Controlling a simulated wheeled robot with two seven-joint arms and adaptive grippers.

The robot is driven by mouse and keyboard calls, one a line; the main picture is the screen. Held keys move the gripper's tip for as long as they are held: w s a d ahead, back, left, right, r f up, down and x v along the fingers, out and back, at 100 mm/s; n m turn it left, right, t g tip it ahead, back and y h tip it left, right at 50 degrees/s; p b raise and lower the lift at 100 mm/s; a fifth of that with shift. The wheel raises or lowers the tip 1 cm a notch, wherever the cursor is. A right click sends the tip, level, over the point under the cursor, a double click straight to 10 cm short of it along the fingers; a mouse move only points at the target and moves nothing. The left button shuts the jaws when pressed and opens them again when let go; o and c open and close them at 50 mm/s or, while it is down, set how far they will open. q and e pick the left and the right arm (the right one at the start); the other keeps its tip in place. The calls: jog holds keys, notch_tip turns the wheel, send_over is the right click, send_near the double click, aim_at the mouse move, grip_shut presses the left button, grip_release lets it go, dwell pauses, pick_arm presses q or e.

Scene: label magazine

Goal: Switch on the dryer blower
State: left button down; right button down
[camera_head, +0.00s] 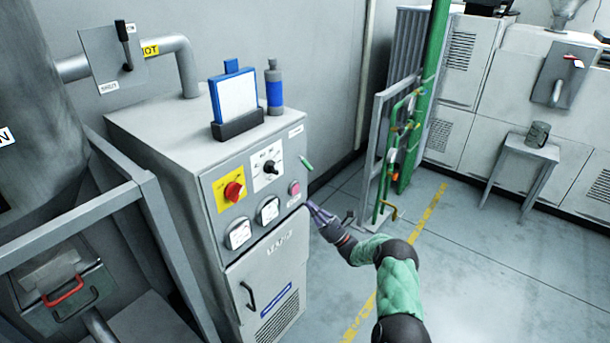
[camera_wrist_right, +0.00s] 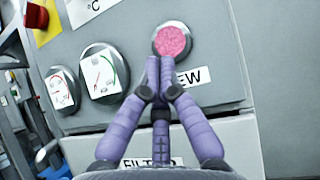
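The grey dryer cabinet (camera_head: 180,160) has a control panel on its front. The panel carries a red rotary knob (camera_head: 233,191) on a yellow plate, a black knob (camera_head: 270,168) on a white plate, and a round pink button (camera_head: 294,188). My right gripper (camera_head: 312,207) is at the panel's right edge, fingers together and empty. In the wrist view its fingertips (camera_wrist_right: 158,62) lie just below the button's face; I cannot tell whether they touch. My left gripper is out of view.
Two dial gauges (camera_head: 238,233) (camera_head: 267,210) sit left of the button. A blue-framed board (camera_head: 235,95) and a blue-grey bottle (camera_head: 274,88) stand on the cabinet. Green piping (camera_head: 430,60) rises behind my right arm. A small table (camera_head: 520,150) stands at right; floor between is clear.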

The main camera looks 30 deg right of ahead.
aim_at(306, 164)
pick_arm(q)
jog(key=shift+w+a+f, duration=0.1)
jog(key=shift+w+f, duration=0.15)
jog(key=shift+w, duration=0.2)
pick_arm(e)
jog(key=d+r+t, duration=0.1)
jog(key=d+r, duration=0.1)
jog(key=d, duration=0.1)
jog(key=s+d+r+t, duration=0.1)
jog(key=shift+d+t, duration=0.3)
jog(key=shift+r, duration=0.1)
